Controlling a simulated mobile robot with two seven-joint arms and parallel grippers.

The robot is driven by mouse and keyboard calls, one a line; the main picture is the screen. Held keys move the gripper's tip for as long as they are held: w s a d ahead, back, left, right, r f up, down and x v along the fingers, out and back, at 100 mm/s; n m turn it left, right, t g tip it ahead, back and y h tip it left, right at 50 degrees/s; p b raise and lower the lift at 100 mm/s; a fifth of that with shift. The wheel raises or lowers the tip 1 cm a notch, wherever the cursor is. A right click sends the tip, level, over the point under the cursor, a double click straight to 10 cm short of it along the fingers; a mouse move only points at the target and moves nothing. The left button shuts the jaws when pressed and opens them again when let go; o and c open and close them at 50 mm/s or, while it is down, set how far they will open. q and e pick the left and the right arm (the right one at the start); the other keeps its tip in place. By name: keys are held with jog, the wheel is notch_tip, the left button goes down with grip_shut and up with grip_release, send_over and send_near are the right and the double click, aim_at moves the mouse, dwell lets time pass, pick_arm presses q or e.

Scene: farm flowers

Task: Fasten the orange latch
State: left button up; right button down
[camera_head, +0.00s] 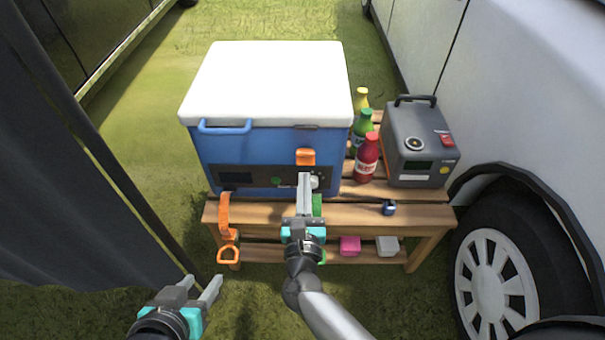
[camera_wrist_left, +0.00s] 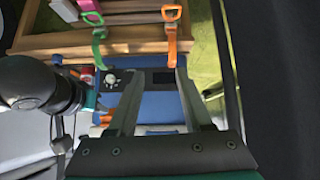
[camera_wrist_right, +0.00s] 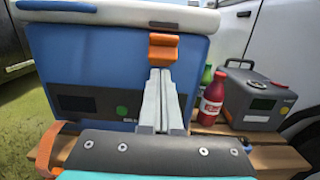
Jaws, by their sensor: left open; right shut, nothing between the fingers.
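The orange latch (camera_head: 305,157) is on the front of a blue cooler (camera_head: 270,155), right of the middle. My right gripper (camera_head: 304,177) is shut and empty, its fingertips just below the latch. In the right wrist view the latch (camera_wrist_right: 163,48) stands directly above the fingertips (camera_wrist_right: 160,75); I cannot tell whether they touch it. The cooler's white lid (camera_head: 268,80) rests on the body and looks closed. My left gripper (camera_head: 200,285) is open and empty, low at the left, in front of the bench and apart from the cooler.
An orange strap with a loop (camera_head: 228,253) hangs at the wooden bench's (camera_head: 262,215) front left. A green strap (camera_wrist_left: 98,45) hangs nearby. Red (camera_head: 367,158), green and yellow bottles and a grey power box (camera_head: 418,145) stand right of the cooler. A vehicle wheel (camera_head: 490,270) is at right.

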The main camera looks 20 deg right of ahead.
pick_arm(q)
jog(key=shift+s+a+g+y+p, duration=0.2)
jog(key=shift+a+g, duration=0.15)
jog(key=shift+a, duration=0.15)
jog(key=shift+s+a+g+y+p, duration=0.1)
jog(key=shift+a+g+y, duration=0.1)
jog(key=shift+a+g, duration=0.2)
jog(key=shift+s+a+r, duration=0.1)
jog(key=shift+a, duration=0.05)
